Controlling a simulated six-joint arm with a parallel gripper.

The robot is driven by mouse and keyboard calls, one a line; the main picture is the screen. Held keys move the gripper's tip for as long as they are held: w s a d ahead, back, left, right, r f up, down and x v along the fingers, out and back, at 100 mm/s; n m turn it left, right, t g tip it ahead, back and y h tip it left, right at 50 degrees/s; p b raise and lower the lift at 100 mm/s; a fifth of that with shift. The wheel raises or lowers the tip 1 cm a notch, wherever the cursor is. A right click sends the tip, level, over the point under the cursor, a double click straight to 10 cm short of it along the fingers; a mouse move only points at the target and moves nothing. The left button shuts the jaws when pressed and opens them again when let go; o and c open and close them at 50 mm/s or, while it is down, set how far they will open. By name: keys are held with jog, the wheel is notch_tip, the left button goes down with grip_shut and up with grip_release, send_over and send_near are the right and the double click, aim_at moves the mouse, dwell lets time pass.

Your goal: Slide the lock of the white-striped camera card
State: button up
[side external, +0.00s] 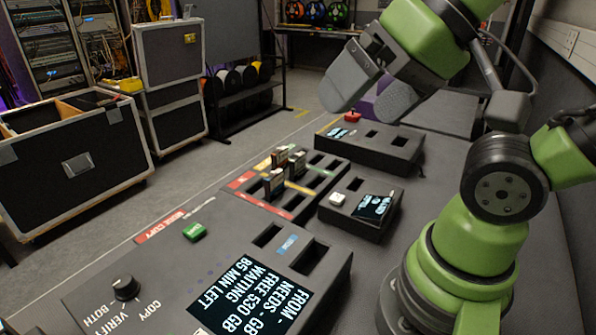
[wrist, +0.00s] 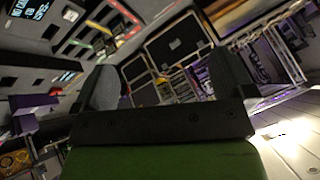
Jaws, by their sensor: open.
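Several small dark camera cards stand upright in a tray with coloured strips (side external: 240,182) in the side external view. One card (side external: 274,183) is at the near side, and another card (side external: 297,162) is farther back. A white stripe and the locks are too small to make out, so I cannot tell which card is the white-striped one. My gripper (side external: 366,100) is high above the desk, up and to the right of the tray, apart from every card. In the wrist view my gripper (wrist: 166,84) has its grey fingers wide apart with nothing between them.
A copy console with a lit screen (side external: 249,292), a knob (side external: 125,288) and a green button (side external: 194,231) fills the near desk. A small box with a screen (side external: 373,207) and a slotted box (side external: 390,150) stand right of the tray. Flight cases (side external: 75,165) stand on the floor.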

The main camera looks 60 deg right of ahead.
jog(key=shift+w+r, duration=0.1)
jog(key=shift+w, duration=0.05)
jog(key=c, duration=0.5)
jog(key=shift+n+g+h, duration=0.5)
jog(key=shift+n+g, duration=0.1)
jog(key=shift+g, duration=0.3)
jog(key=w+d, duration=0.1)
jog(key=w, duration=0.1)
jog(key=w+d+r, duration=0.1)
jog(key=w, duration=0.2)
jog(key=w+d+r, duration=0.1)
jog(key=w, duration=0.2)
jog(key=shift+w+d+r, duration=0.15)
jog(key=shift+w+d, duration=0.05)
jog(key=shift+d, duration=0.05)
grip_shut()
jog(key=w+d+f+n+g, duration=0.1)
jog(key=w+d+f+g, duration=0.1)
jog(key=w+d, duration=0.5)
jog(key=w+d+f+g, duration=0.1)
jog(key=w+d+f, duration=0.1)
jog(key=d+f, duration=0.2)
jog(key=w+d+f+n+g, duration=0.1)
jog(key=w+d+f, duration=0.2)
jog(key=f, duration=0.3)
jog(key=w+d+f+g+h, duration=0.1)
jog(key=w+d+f, duration=0.2)
jog(key=d+f, duration=0.1)
jog(key=shift+d+f+n, duration=0.4)
jog(key=shift+f, duration=2.8)
